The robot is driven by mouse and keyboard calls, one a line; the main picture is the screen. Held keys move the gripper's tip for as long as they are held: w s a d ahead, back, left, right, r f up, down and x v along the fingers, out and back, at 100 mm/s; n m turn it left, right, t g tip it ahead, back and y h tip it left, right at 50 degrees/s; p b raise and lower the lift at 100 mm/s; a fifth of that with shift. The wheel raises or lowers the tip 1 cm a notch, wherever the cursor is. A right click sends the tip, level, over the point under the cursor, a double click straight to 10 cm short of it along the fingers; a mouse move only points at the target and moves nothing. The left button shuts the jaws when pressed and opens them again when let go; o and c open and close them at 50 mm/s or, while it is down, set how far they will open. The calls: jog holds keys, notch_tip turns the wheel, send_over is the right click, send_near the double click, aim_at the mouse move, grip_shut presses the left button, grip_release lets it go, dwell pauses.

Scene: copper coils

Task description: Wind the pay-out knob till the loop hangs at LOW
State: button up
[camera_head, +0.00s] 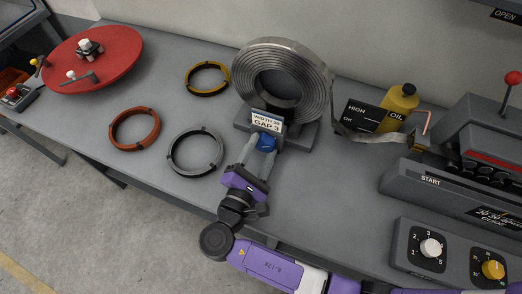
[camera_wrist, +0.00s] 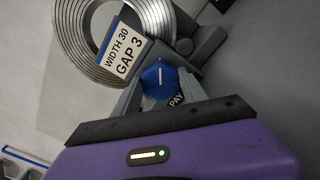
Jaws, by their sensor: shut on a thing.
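The blue pay-out knob (camera_head: 266,143) is on the front of the coil stand, below a white card reading WIDTH 30, GAP 3. My gripper (camera_head: 262,150) is shut on the knob. In the wrist view the blue knob (camera_wrist: 158,80) shows a white line and sits between the fingers of my gripper (camera_wrist: 155,92); a label starting PAY is partly hidden. The steel coil (camera_head: 282,80) stands upright on the stand. Its strip forms a hanging loop (camera_head: 362,134) running right to the machine. A black level board (camera_head: 362,112) behind the loop shows HIGH and OK; I see no LOW mark.
A yellow oil bottle (camera_head: 398,106) stands behind the loop. The straightening machine (camera_head: 455,185) and a dial panel (camera_head: 455,258) are at right. Yellow, orange and grey rings (camera_head: 195,151) lie left of the stand. A red turntable (camera_head: 92,58) is at far left.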

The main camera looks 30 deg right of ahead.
jog(key=m+b, duration=0.1)
jog(key=m, duration=0.1)
jog(key=m+b, duration=0.3)
jog(key=m, duration=0.1)
jog(key=shift+f, duration=0.35)
jog(key=shift+s+m+b, duration=0.1)
jog(key=shift+m+b, duration=1.85)
jog(key=shift+m, duration=0.55)
jog(key=shift+r, duration=0.1)
jog(key=o, duration=1.4)
jog(key=b+v, duration=0.1)
jog(key=v, duration=0.7)
jog(key=shift+d, duration=0.1)
